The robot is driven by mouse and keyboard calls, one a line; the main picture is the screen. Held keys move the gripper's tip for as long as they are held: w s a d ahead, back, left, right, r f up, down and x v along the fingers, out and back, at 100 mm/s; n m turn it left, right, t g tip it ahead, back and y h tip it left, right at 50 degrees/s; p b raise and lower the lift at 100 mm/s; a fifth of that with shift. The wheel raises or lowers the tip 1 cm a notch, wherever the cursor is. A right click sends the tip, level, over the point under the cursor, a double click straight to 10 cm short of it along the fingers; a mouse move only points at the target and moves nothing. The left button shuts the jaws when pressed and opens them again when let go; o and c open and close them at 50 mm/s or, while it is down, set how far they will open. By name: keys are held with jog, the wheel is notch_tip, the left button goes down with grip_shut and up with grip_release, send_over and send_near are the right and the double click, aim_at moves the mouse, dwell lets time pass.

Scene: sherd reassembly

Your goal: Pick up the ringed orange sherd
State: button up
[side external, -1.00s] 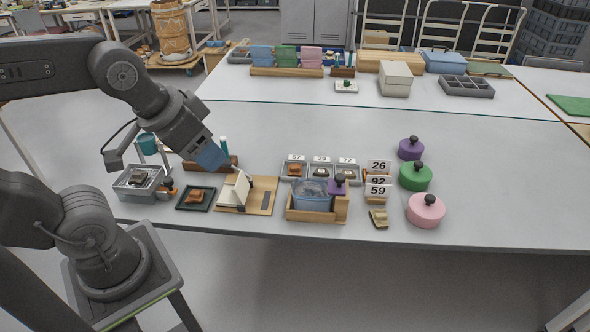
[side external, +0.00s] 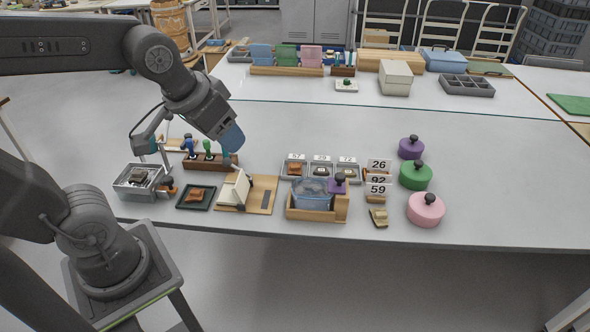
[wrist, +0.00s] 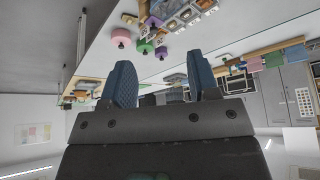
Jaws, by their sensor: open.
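An orange-brown sherd (side external: 195,195) lies on a small dark green tray (side external: 184,204) near the table's front left edge. A second small orange piece (side external: 295,171) sits in the leftmost of the small labelled trays. I cannot make out a ring on either one at this size. My gripper (side external: 228,140) is raised above the table, behind and to the right of the dark green tray, near the tool rack. In the wrist view the two blue fingers of my gripper (wrist: 162,82) stand apart with nothing between them.
A brown rack (side external: 208,163) with upright tools stands behind the green tray. A grey bin (side external: 128,187) is at its left, a wooden board with a cream stand (side external: 236,190) at its right. A blue tub (side external: 312,195) and several lidded pots (side external: 425,211) lie farther right.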

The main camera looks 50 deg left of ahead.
jog(key=w+a+f+n+y, duration=0.1)
jog(key=w+a+f+n, duration=0.2)
jog(key=w, duration=0.7)
jog(key=n+g+y, duration=0.2)
jog(key=n, duration=0.3)
send_over(295, 166)
jog(key=s+d, duration=0.2)
jog(key=f, duration=2.6)
jog(key=shift+s+d+f, duration=0.15)
jog(key=shift+d+f, duration=0.05)
jog(key=shift+f, duration=0.1)
jog(key=shift+x, duration=3.2)
jog(key=shift+a+r, duration=0.1)
jog(key=shift+a, duration=0.1)
jog(key=shift+c, duration=0.4)
jog(key=c, duration=0.5)
jog(key=shift+r, duration=0.1)
